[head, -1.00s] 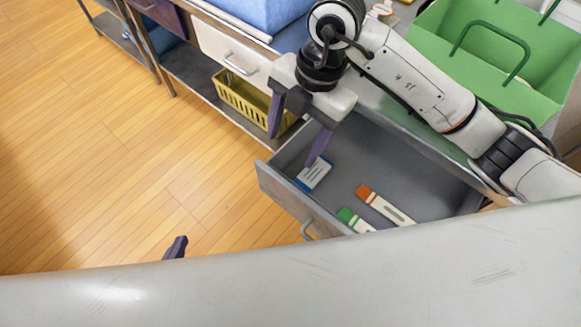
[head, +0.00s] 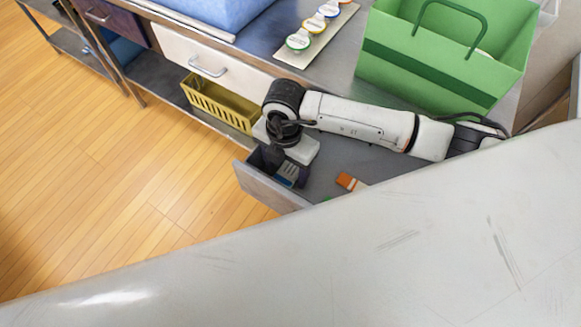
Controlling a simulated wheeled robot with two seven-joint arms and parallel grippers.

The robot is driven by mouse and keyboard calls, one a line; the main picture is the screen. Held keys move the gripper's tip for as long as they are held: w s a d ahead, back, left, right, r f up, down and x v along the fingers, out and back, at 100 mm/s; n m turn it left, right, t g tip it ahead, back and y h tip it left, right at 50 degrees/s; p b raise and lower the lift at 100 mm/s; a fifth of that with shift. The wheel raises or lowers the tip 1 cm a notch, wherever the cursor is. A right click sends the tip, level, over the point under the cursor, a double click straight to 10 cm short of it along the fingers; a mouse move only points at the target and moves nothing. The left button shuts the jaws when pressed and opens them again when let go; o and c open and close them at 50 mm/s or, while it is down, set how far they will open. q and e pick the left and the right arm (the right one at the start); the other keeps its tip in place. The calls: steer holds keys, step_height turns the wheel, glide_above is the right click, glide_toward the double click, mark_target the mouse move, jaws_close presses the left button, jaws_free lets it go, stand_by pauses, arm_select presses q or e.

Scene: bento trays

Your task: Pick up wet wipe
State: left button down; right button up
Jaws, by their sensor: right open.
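The wet wipe, which I take to be the small blue-and-white packet (head: 288,170), lies in the left corner of the open grey drawer (head: 262,187). My right gripper (head: 281,168) is low in that corner, pointing down with its dark fingers open. One finger is left of the packet and the other at its right side. Whether the fingers touch it I cannot tell, and the gripper hides part of it. My left gripper is out of view.
An orange-ended stick packet (head: 348,182) lies in the drawer to the right. A yellow basket (head: 220,104) stands on the lower shelf behind. A green bag (head: 440,65) and a strip with several round-lidded cups (head: 312,33) are on the counter. My own pale body covers the front.

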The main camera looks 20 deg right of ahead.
steer(key=shift+f, duration=0.4)
steer(key=c, duration=1.1)
steer(key=shift+r, duration=0.1)
